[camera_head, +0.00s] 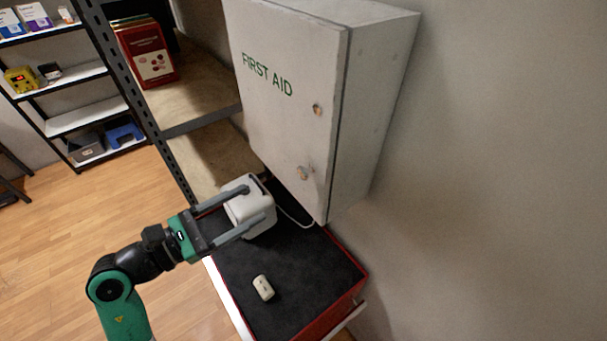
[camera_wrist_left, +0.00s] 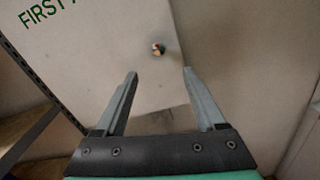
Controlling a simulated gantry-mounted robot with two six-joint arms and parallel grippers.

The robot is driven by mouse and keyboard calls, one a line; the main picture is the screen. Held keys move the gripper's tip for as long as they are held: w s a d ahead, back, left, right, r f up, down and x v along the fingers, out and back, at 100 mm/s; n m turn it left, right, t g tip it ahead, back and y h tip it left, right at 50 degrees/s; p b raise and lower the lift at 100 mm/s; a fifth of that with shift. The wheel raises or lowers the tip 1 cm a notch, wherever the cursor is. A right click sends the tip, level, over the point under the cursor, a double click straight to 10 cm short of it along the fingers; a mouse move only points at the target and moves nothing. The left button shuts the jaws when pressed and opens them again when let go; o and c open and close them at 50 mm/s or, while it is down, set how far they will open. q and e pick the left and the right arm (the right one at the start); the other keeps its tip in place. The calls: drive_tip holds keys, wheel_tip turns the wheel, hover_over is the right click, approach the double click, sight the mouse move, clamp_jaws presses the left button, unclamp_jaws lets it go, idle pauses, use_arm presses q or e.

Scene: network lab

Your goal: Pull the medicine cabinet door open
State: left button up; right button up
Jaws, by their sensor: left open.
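The white medicine cabinet (camera_head: 375,105) with "FIRST AID" in green hangs on the wall. Its door (camera_head: 285,70) looks shut, with a thin dark seam at its right edge. The door has an upper round metal fitting (camera_head: 317,109) and a lower one (camera_head: 303,173). My left gripper (camera_head: 256,203) is open and empty, in front and to the left of the lower fitting. In the left wrist view one round fitting (camera_wrist_left: 158,50) shows just beyond and between the open fingertips (camera_wrist_left: 160,73), apart from them. I cannot tell which fitting that is.
Below the cabinet is a dark-topped red-edged case (camera_head: 340,255) bearing a small white device (camera_head: 263,288). A white box-shaped object (camera_head: 248,207) with a cable sits behind my fingers. A metal shelf post (camera_head: 140,110) stands left, with red boxes (camera_head: 148,52) on the shelf.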

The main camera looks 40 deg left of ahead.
sight(300, 175)
use_arm(q)
drive_tip(key=shift+w+r, duration=0.1)
drive_tip(key=w, duration=0.3)
drive_tip(key=w+d+p, duration=0.1)
drive_tip(key=w, duration=0.7)
drive_tip(key=shift+w+d+p, duration=0.25)
drive_tip(key=shift+d+p, duration=0.15)
clamp_jaws()
idle(0.8)
